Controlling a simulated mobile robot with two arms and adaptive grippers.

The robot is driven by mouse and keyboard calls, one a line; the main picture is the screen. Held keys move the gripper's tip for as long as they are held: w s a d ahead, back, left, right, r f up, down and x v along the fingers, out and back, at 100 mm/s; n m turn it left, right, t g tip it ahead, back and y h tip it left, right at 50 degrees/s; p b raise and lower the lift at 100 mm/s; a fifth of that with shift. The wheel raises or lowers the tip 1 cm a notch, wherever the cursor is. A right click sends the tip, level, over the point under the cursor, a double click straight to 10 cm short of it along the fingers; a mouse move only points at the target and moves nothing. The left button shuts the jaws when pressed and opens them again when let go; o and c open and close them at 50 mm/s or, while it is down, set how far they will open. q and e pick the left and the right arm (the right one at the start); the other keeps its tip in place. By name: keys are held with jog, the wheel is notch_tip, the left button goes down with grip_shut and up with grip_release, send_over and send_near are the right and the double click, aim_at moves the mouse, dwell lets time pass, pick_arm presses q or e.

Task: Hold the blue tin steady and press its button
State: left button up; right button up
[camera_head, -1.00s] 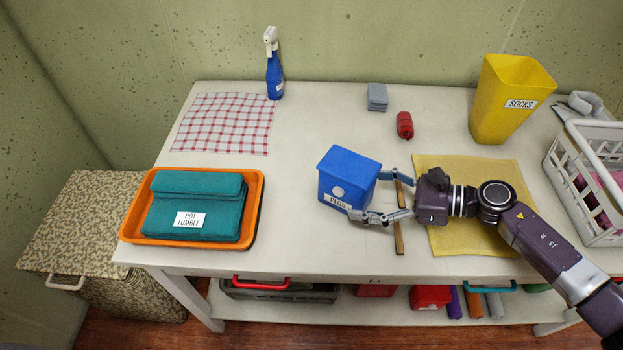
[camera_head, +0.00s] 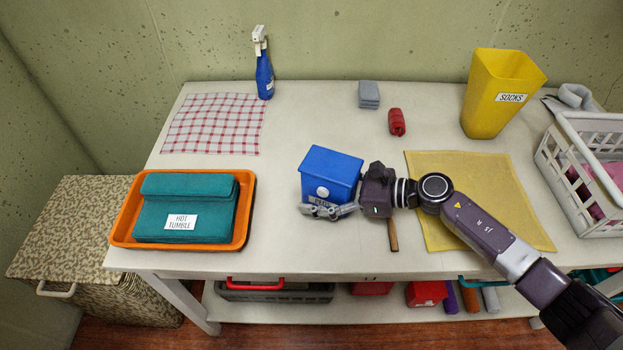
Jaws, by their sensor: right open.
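The blue tin (camera_head: 333,170) stands upright on the white table, with a round white button (camera_head: 322,192) on its front face. My right gripper (camera_head: 330,210) comes in from the right, open, at the tin's right side. Its near finger lies across the low front of the tin, below the button, and partly covers the label. Its other finger is hidden, apparently behind the tin. I cannot tell whether the fingers touch the tin. My left gripper is not in view.
A wooden stick (camera_head: 393,236) lies partly under my right gripper. A yellow cloth (camera_head: 478,200) lies under my right arm. An orange tray (camera_head: 246,217) with a teal folded cloth (camera_head: 187,205) is on the left. A red item (camera_head: 397,122) and grey block (camera_head: 369,95) lie behind. Table left of the tin is clear.

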jog(key=c, duration=0.5)
jog(key=shift+c, duration=0.4)
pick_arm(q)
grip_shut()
pick_arm(e)
jog(key=shift+s, duration=0.1)
dwell(1.1)
